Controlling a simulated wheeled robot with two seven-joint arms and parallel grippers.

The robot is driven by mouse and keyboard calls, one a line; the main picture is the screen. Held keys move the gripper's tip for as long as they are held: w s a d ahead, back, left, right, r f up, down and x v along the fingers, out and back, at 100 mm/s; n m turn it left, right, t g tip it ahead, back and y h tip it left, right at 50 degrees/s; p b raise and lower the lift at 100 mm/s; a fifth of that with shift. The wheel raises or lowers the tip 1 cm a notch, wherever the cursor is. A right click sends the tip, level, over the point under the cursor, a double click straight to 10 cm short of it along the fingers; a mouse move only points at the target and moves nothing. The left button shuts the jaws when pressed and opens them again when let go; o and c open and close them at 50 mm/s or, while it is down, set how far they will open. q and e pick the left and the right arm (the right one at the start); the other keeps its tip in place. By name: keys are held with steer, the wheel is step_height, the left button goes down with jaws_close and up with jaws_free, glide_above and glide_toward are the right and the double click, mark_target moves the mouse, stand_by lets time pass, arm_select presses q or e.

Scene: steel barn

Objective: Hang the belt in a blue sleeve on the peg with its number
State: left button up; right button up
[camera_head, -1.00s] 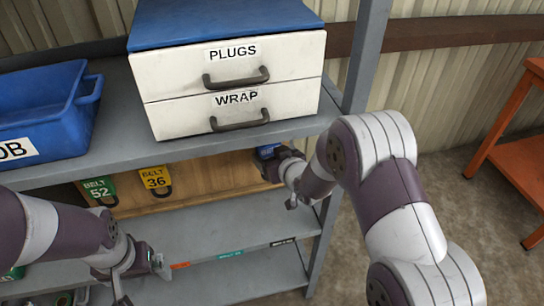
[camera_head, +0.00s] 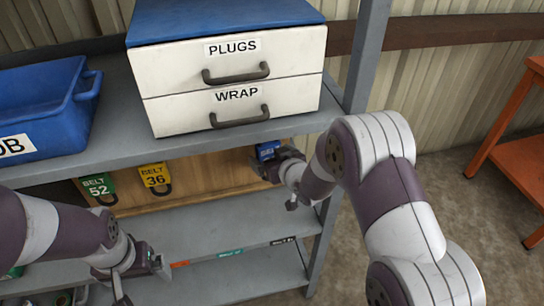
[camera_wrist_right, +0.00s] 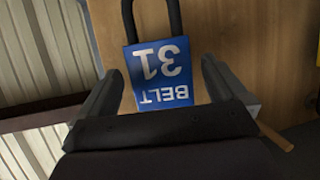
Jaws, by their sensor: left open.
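A blue sleeve (camera_head: 266,150) with a belt shows in the head view at the right of the wooden back board, partly covered by my right gripper (camera_head: 268,168). In the right wrist view the blue sleeve (camera_wrist_right: 158,75) reads "BELT 31" upside down, with its black belt loop at the top of the picture. My right gripper (camera_wrist_right: 165,90) is open, with a finger on each side of the sleeve and a gap showing at the right finger. My left gripper (camera_head: 150,270) is open and empty, low at the left. No numbered peg can be made out.
A green "BELT 52" sleeve (camera_head: 98,186) and a yellow "BELT 36" sleeve (camera_head: 155,177) hang on the wooden board (camera_head: 215,178). Above is a grey shelf (camera_head: 110,150) with a white drawer box (camera_head: 170,90) and a blue bin (camera_head: 60,115). A grey upright (camera_head: 366,50) stands right.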

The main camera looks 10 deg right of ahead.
steer(key=p+v, duration=0.2)
steer(key=v, duration=1.1)
